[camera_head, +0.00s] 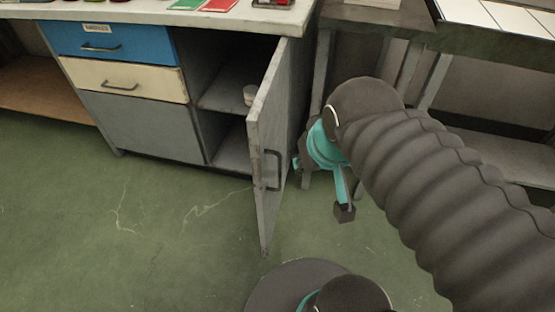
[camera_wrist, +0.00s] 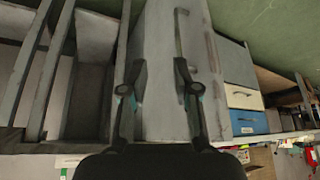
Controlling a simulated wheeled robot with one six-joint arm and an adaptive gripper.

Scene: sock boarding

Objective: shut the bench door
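The bench door (camera_head: 267,130) is a grey panel standing wide open, swung out from the right side of the bench cabinet. Its dark bar handle (camera_head: 272,170) is on the face toward my gripper. My gripper (camera_head: 320,187), teal and dark, is just right of the door, low beside the handle side. In the wrist view, its two fingers (camera_wrist: 158,65) are spread apart with nothing between them. The door panel (camera_wrist: 165,100) lies ahead of them, with the handle (camera_wrist: 181,32) beyond the fingertips. Whether a finger touches the door I cannot tell.
A second table (camera_head: 370,22) with legs stands right of the door. The green floor (camera_head: 120,210) before the bench is clear.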

